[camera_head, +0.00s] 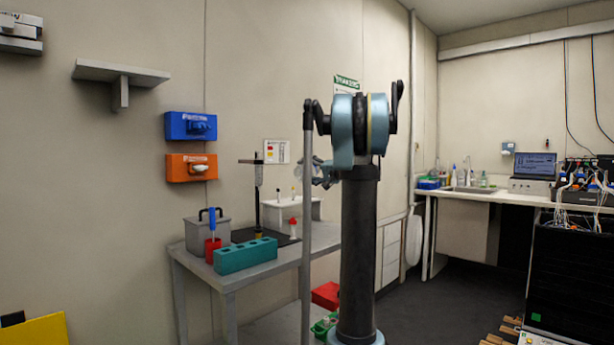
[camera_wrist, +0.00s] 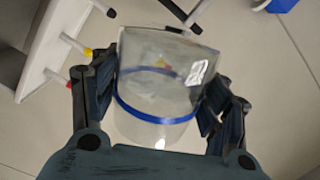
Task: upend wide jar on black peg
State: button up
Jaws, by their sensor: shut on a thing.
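The wide jar (camera_wrist: 160,95) is clear with a blue band around it and a small label. My gripper (camera_wrist: 160,100) is shut on it, one finger on each side, in the wrist view. In the head view my gripper (camera_head: 323,174) is above the right end of the grey table, partly behind my arm; the jar is hard to make out there. A black-tipped peg (camera_wrist: 110,12) sticks out from a white rack (camera_wrist: 42,52) at the upper left of the wrist view, apart from the jar. Which way the jar's mouth faces is unclear.
Yellow-tipped (camera_wrist: 87,52) and red-tipped (camera_wrist: 60,77) pegs stick out from the same rack. On the grey table (camera_head: 205,274) stand a teal block (camera_head: 245,256), a grey box (camera_head: 206,232), a red holder (camera_head: 212,250) and a tall thin stand (camera_head: 257,195).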

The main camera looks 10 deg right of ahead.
jog(key=m, duration=0.5)
jog(key=shift+w+a+f+m, duration=0.1)
jog(key=shift+w+a+m, duration=0.15)
jog(key=shift+w+m, duration=0.15)
jog(key=m, duration=0.5)
jog(key=shift+w+a+m, duration=0.3)
jog(key=shift+w+m, duration=0.1)
jog(key=m, duration=0.3)
jog(key=w+a+m, duration=0.1)
jog(key=m, duration=0.1)
jog(key=shift+f+m, duration=0.3)
jog(key=shift+f, duration=0.05)
jog(key=shift+w+a+f+m, duration=0.35)
jog(key=shift+w+a+m, duration=0.6)
jog(key=shift+w+a, duration=0.85)
jog(key=shift+w+a+f+m, duration=0.3)
jog(key=shift+w+a+m, duration=0.8)
jog(key=shift+w, duration=1.25)
jog(key=shift+w+a+f+m, duration=0.35)
jog(key=shift+w+a+m, duration=0.5)
jog(key=shift+w+a, duration=1)
jog(key=shift+w+d+f, duration=0.2)
jog(key=shift+w+f, duration=0.1)
jog(key=shift+f, duration=4.25)
